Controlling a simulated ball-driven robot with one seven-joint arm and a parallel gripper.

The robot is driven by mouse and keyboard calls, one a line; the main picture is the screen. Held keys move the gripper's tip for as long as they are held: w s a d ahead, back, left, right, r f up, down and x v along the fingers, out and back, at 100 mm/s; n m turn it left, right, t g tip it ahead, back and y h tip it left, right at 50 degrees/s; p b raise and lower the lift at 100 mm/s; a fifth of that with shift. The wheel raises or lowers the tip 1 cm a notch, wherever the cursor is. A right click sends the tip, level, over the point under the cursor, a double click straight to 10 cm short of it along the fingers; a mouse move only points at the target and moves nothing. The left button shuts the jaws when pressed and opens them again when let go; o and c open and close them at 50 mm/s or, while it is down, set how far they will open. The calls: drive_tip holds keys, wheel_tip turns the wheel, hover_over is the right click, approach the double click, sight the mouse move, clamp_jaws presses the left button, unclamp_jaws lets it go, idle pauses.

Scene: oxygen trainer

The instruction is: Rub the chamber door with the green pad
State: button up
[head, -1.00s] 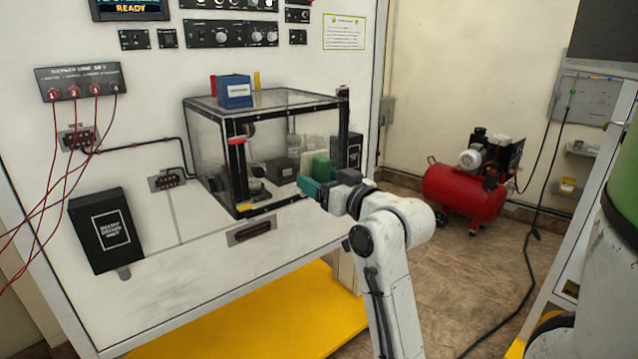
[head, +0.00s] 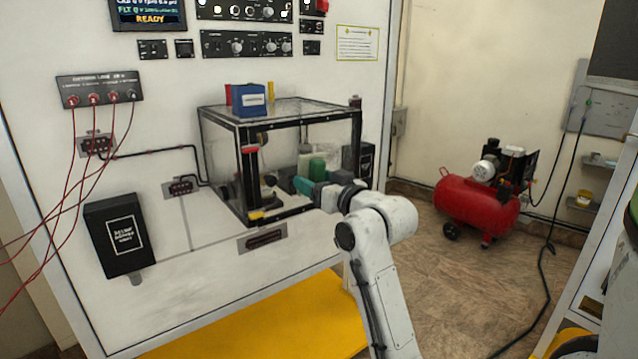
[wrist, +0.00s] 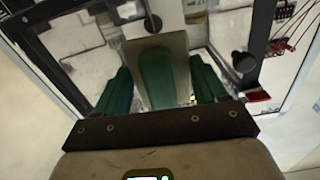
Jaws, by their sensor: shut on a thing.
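The chamber is a clear box with black edges on the bench panel. Its clear front (head: 290,150), which I take as the door, has a red-topped handle (head: 250,150) at its left. The green pad (head: 317,169) is held at the right part of this front. My gripper (head: 303,185), with teal fingers, is shut on it. In the wrist view the green pad (wrist: 157,76) sits on a pale block between the fingers of my gripper (wrist: 160,85), facing the chamber. I cannot tell whether the pad touches the door.
A blue box (head: 249,99) stands on the chamber's top. A black box (head: 120,235) hangs on the panel at left, below red cables (head: 72,175). A red compressor (head: 478,205) stands on the floor at right. The floor between it and the bench is clear.

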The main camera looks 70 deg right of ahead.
sight(340, 165)
drive_tip(key=shift+x, duration=0.95)
idle(0.5)
drive_tip(key=shift+s+d+b, duration=0.3)
drive_tip(key=shift+s+d, duration=0.65)
drive_tip(key=shift+d, duration=0.6)
drive_tip(key=shift+s+d+b, duration=0.25)
drive_tip(key=shift+s+d, duration=0.75)
drive_tip(key=shift+d, duration=0.6)
drive_tip(key=shift+s+d+b, duration=0.3)
drive_tip(key=shift+s+d, duration=0.65)
drive_tip(key=shift+d, duration=0.6)
drive_tip(key=shift+w, duration=0.15)
